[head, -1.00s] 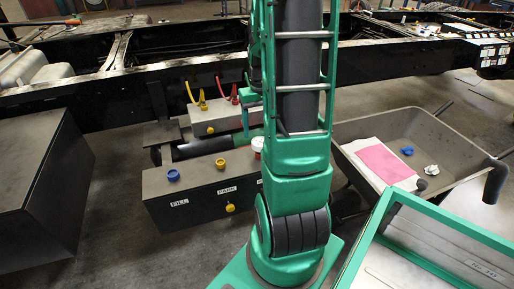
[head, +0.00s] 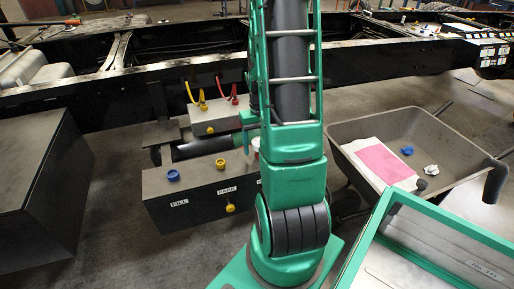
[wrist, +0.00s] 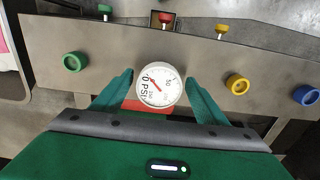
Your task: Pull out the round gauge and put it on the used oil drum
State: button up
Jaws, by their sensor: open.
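The round gauge (wrist: 159,85) has a white dial with a red needle and PSI lettering, and sits at a dark box with knobs. A red part shows below it in the wrist view. My gripper (wrist: 160,92) is open, with one green finger on each side of the gauge. I cannot tell if the fingers touch it. In the head view my arm hides most of the gauge and the gripper. I cannot make out a used oil drum in either view.
The dark box (head: 190,205) has FILL and PARK labels, with blue (wrist: 305,95), yellow (wrist: 237,84) and green (wrist: 75,61) knobs near the gauge. A grey box (head: 215,124) with cables stands behind. A wheelbarrow (head: 450,150) with pink paper stands right. A black chassis rail (head: 120,92) runs behind.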

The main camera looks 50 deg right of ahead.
jog(key=shift+f, duration=0.55)
jog(key=shift+c, duration=0.7)
dwell(0.3)
jog(key=shift+d, duration=0.1)
jog(key=c, duration=1.3)
jog(key=shift+r, duration=3)
